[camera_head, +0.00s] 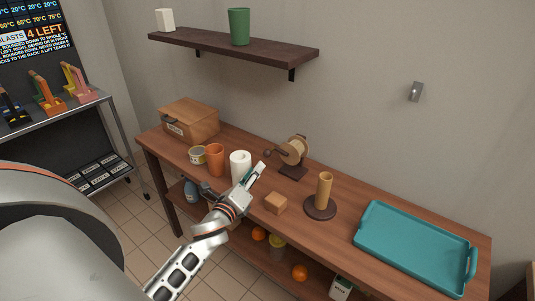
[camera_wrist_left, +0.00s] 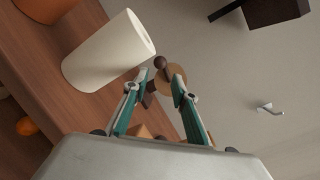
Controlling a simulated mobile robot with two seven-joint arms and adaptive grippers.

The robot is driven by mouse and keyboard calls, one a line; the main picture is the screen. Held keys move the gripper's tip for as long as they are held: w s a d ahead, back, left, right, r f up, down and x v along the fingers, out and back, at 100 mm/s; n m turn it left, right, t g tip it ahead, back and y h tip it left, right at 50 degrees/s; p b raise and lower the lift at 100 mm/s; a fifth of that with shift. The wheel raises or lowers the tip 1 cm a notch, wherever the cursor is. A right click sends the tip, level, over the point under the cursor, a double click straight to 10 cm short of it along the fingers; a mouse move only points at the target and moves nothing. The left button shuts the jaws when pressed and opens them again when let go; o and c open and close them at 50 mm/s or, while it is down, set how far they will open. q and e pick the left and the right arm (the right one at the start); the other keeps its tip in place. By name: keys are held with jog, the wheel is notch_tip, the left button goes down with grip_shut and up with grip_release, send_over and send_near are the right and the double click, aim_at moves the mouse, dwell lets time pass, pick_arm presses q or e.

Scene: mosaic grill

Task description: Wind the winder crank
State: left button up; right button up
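The winder (camera_head: 293,150) stands on the wooden bench near the wall, with a pale wooden spool on a dark base. Its crank ends in a dark round knob (camera_head: 267,153) on the left side. My left gripper (camera_head: 258,172) is in front of the winder, above the bench, just right of the white roll. In the left wrist view its two teal fingers (camera_wrist_left: 155,87) are apart with nothing between them. The crank knob (camera_wrist_left: 160,62) and spool (camera_wrist_left: 173,78) show beyond the fingertips, apart from them. The winder's base is partly hidden there. My right gripper is not in view.
The white roll (camera_head: 240,166) stands close to my left gripper. An orange cup (camera_head: 215,159), a can (camera_head: 197,155) and a wooden box (camera_head: 190,122) are further left. A wooden block (camera_head: 276,203), a post on a round base (camera_head: 323,193) and a teal tray (camera_head: 414,246) are right.

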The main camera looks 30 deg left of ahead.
aim_at(266, 156)
pick_arm(q)
jog(key=w, duration=0.3)
jog(key=w+a, duration=0.1)
jog(key=w, duration=0.6)
jog(key=shift+w+a, duration=0.35)
jog(key=shift+w, duration=0.05)
grip_shut()
